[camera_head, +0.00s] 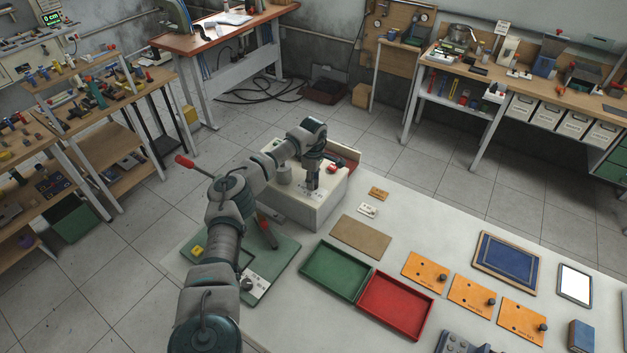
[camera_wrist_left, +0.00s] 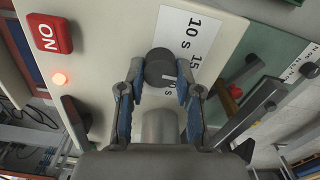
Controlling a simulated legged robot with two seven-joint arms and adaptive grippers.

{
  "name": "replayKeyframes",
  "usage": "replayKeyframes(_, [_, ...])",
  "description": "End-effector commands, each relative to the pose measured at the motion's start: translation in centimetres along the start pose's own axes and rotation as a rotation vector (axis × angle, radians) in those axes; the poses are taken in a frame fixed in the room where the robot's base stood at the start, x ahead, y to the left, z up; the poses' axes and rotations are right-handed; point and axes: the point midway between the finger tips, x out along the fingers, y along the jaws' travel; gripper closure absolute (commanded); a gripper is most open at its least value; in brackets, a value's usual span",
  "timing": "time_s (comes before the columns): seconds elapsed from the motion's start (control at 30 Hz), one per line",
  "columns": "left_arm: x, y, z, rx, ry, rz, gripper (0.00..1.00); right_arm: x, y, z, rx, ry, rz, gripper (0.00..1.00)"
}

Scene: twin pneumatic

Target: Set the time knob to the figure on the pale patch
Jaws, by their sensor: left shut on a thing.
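A dark round time knob (camera_wrist_left: 160,68) with a light pointer line sits on the pale box (camera_head: 298,208). My left gripper (camera_head: 312,184) reaches down to the box top. In the wrist view its two blue-padded fingers (camera_wrist_left: 157,92) close on the knob from both sides. A grey-blue part at the bottom edge, perhaps my right gripper (camera_head: 462,343), is cut off.
A red ON button (camera_wrist_left: 48,37) and a lit orange lamp (camera_wrist_left: 60,78) sit beside the knob. A green tray (camera_head: 334,270), a red tray (camera_head: 395,305) and orange plates with dark knobs (camera_head: 471,295) lie on the table. A red-tipped lever (camera_head: 186,161) stands near my left arm.

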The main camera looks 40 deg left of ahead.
Motion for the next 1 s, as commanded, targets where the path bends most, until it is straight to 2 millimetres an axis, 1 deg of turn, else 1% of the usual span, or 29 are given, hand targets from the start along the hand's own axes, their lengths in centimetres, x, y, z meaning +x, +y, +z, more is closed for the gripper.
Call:
replayKeyframes(0.27, [-0.19,0.15,0.16,0.16,-0.004,0.006,1.0,-0.09,0.2,0.04,-0.001,-0.001,0.002,0.6])
replayKeyframes(0.8, [-0.24,0.29,0.22,0.66,-0.001,0.009,1.0,0.0,0.66,0.16,-0.004,-0.002,0.007,0.6])
replayKeyframes(1.0, [-0.27,0.32,0.24,0.819,-0.001,0.01,1.0,0.08,0.65,0.16,-0.004,-0.002,0.007,0.6])
